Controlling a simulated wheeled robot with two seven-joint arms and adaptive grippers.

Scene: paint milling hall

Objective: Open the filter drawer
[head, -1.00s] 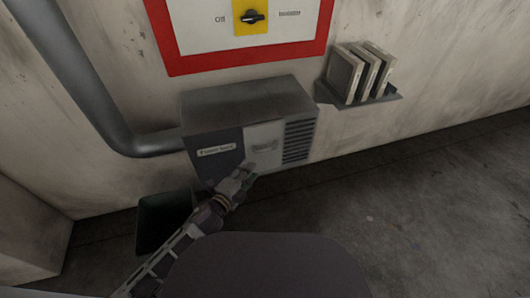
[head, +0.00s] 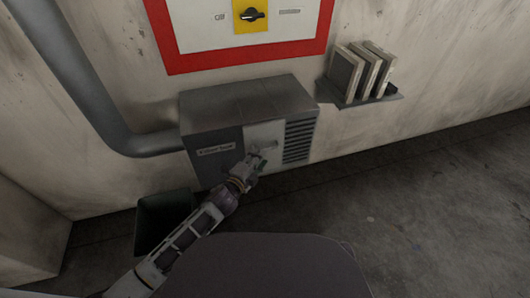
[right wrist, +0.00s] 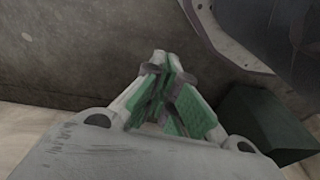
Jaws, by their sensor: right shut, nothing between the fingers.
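The filter drawer has a light grey front panel (head: 262,131) on the dark grey filter box (head: 215,163), which is fixed to the wall. Its handle (head: 271,145) is small and partly hidden by my left gripper. The drawer front looks flush with the box. My left gripper (head: 257,155) is at the drawer front, with its fingertips over or beside the handle; I cannot tell if they touch it or how far apart they are. My right gripper (right wrist: 162,62) shows in the right wrist view, shut and empty, with green finger pads, away from the drawer.
A shelf (head: 372,100) with several flat filter panels stands to the right of the box. A red-framed switch panel (head: 300,45) is above, a thick pipe (head: 75,85) at left. A dark bin (head: 158,222) stands on the floor below. Floor at right is clear.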

